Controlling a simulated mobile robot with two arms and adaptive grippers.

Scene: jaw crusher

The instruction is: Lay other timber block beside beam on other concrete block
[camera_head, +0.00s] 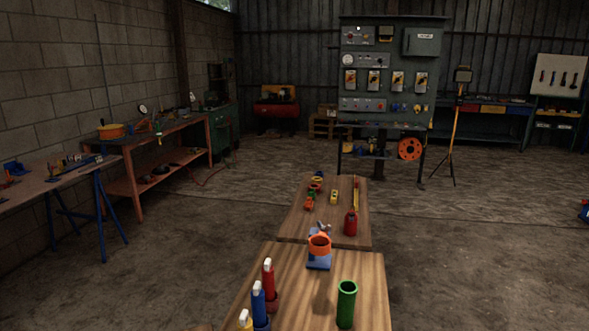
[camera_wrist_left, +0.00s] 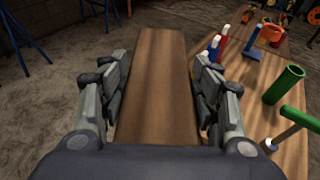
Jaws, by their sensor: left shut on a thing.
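In the left wrist view a long brown timber block (camera_wrist_left: 158,110) lies lengthwise between the two grey fingers of my left gripper (camera_wrist_left: 160,85). The fingers are shut on its two sides, and the block extends ahead beyond the fingertips. The block appears raised beside the wooden table. The left gripper is not clearly seen in the head view. No concrete block or beam can be made out in either view. My right gripper is not in view.
A wooden table (camera_head: 310,290) holds red, blue and yellow upright pieces, a green tube (camera_head: 346,303) and an orange ring on a blue stand (camera_head: 319,262). Another table (camera_head: 290,227) stands behind. A grey control cabinet (camera_head: 385,100) is at the back. Concrete floor is free at right.

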